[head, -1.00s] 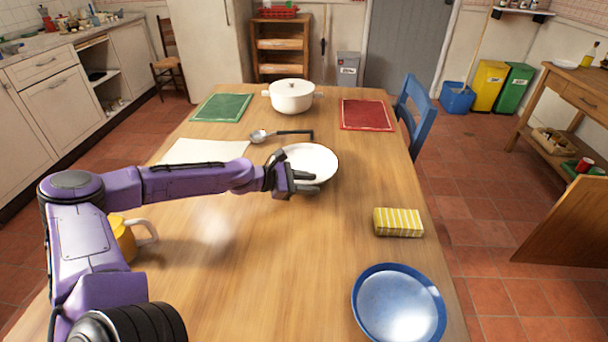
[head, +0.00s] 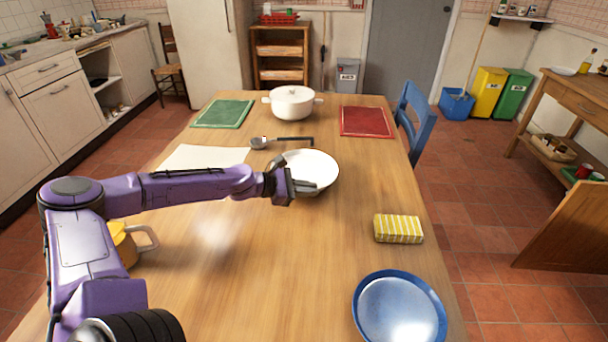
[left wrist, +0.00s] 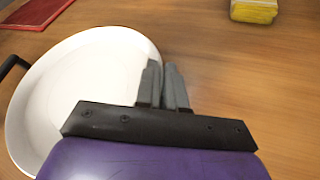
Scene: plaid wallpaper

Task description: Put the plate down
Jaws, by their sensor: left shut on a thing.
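A round white plate (head: 314,168) is near the middle of the wooden table, at or very close to its top; I cannot tell whether its underside touches. My left gripper (head: 304,188) is shut on the plate's near rim. In the left wrist view the fingers (left wrist: 166,86) are close together at the right edge of the white plate (left wrist: 80,85), which looks roughly level. My right gripper is in neither view.
A ladle (head: 280,141) lies just behind the plate, and a white pot (head: 292,103) stands farther back. A blue plate (head: 400,308), a yellow striped block (head: 398,229) and a yellow mug (head: 122,243) are nearer. The table's front middle is clear.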

